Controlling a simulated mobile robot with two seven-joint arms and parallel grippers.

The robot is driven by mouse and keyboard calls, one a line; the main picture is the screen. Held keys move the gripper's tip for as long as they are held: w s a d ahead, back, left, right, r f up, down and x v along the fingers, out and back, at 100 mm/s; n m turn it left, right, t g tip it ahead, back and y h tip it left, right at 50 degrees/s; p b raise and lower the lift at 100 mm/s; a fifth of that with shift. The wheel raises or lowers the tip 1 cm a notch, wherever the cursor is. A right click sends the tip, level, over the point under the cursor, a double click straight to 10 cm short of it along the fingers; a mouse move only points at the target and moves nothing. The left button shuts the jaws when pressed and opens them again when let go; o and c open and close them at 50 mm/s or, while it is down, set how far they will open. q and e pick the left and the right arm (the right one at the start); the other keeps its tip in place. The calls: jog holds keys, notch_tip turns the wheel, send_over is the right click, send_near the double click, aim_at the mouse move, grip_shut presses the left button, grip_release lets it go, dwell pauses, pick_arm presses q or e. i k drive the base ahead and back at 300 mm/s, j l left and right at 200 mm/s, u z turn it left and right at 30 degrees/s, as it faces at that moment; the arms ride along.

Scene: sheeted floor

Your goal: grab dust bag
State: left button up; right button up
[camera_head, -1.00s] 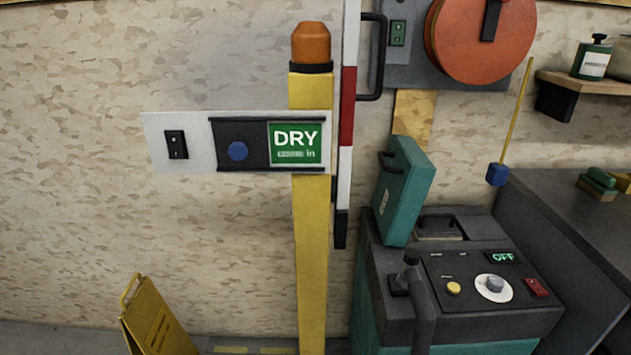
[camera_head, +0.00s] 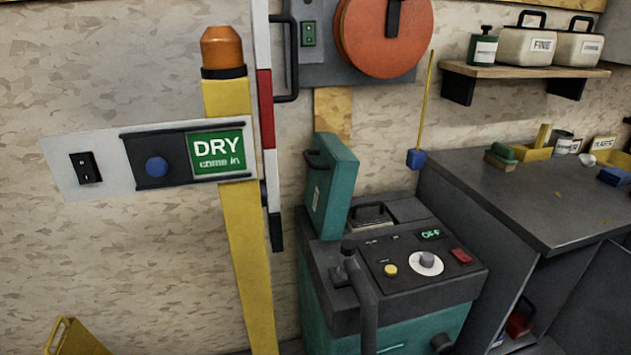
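The teal and grey machine (camera_head: 390,290) stands at the centre right, with its teal lid (camera_head: 332,188) tilted up. In the opening behind its control panel sits a light piece with a dark handle (camera_head: 371,213); I cannot tell whether it is the dust bag. No other thing is clearly a dust bag. The panel display (camera_head: 430,234) reads OFF, beside a grey dial (camera_head: 426,263), a yellow button (camera_head: 390,270) and a red switch (camera_head: 461,255). Neither of my grippers is in view.
A dark workbench (camera_head: 530,205) stands right of the machine, with small items at its back. A shelf (camera_head: 530,72) above holds a bottle and two canisters. A yellow post (camera_head: 241,200) with a DRY sign (camera_head: 218,154) stands left. A yellow floor sign (camera_head: 75,338) is at lower left.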

aim_at(365, 216)
jog(key=i+l+z, duration=0.25)
jog(key=l, duration=0.3)
jog(key=i+l+z, duration=0.3)
jog(key=i+l, duration=0.15)
